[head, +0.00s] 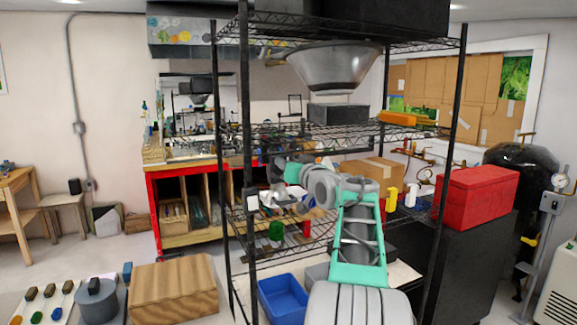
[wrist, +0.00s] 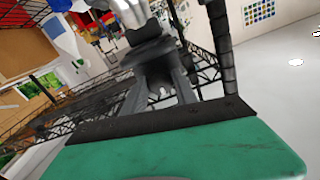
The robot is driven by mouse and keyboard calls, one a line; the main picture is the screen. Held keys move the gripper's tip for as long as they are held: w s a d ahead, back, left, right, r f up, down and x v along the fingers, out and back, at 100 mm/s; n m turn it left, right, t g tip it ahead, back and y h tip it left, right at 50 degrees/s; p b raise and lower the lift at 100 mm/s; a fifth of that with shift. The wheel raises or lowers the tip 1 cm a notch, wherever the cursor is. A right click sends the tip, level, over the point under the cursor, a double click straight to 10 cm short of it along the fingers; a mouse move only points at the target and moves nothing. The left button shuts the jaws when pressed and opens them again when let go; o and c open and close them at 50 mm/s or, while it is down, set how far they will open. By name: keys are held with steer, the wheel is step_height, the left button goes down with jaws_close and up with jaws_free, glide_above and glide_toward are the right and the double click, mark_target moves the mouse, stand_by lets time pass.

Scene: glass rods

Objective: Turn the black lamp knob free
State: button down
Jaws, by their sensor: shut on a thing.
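My gripper (wrist: 152,62) shows in the wrist view as dark grey fingers beyond a teal housing. It is shut on a small dark thing (wrist: 146,34), which I take to be the black lamp knob; the fingers hide much of it. In the head view my gripper (head: 272,203) reaches to the left at the wire rack's middle level, and my arm links hide part of that spot. The knob cannot be made out clearly there.
A black wire rack (head: 247,150) stands close around my arm, with a grey bowl-shaped shade (head: 332,67) above. A blue bin (head: 283,299) sits low. A red box (head: 476,196) stands right, a wooden box (head: 173,287) left. Floor at far left is open.

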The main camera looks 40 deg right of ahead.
steer(key=c, duration=1)
jaws_free()
steer(key=shift+o, duration=0.2)
steer(key=b+v, duration=0.3)
steer(key=v, duration=0.4)
steer(key=shift+s+a, duration=0.2)
steer(key=shift+s, duration=0.2)
